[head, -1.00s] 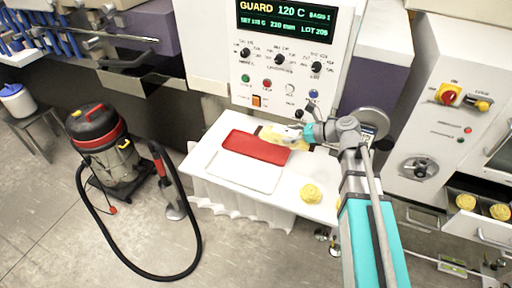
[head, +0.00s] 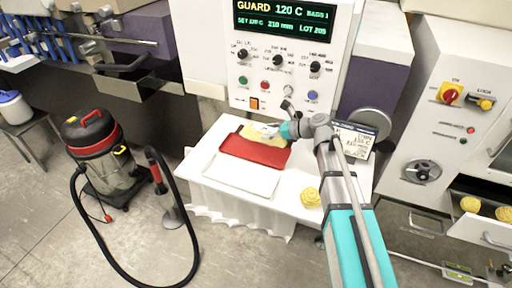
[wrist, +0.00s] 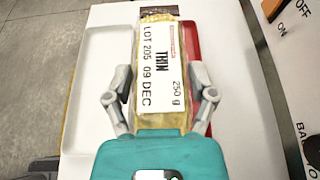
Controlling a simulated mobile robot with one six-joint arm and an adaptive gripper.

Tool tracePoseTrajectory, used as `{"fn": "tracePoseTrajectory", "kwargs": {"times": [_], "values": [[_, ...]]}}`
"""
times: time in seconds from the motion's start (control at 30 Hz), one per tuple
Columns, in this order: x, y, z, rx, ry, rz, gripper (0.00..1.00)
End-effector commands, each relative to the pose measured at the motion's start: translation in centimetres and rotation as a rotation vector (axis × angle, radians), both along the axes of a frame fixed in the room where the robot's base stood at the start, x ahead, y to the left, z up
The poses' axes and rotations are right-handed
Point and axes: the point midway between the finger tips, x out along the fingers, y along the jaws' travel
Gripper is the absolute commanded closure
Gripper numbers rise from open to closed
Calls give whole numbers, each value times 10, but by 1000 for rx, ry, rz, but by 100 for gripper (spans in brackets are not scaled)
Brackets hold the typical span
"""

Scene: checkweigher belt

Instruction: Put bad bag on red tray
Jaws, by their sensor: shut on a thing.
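My gripper (wrist: 160,98) is shut on a yellowish bag (head: 256,132) with a white label.
A white tray (head: 240,176) lies in front of the red one on the white table (head: 292,185). A yellow nest-like lump (head: 310,196) lies near the table's front right. A printed card (head: 356,140) stands behind my arm. The control panel (head: 285,70) rises behind the table.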

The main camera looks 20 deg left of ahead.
Motion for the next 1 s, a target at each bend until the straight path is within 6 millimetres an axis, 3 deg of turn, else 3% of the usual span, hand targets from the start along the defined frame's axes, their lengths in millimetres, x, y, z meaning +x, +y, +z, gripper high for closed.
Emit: {"fn": "tracePoseTrajectory", "kwargs": {"times": [0.03,0.43,1.0], "values": [[4,4,-10,1,0,-1,89],[17,30,-45,0,1,-1,89],[20,35,-50,0,0,-3,89]]}}
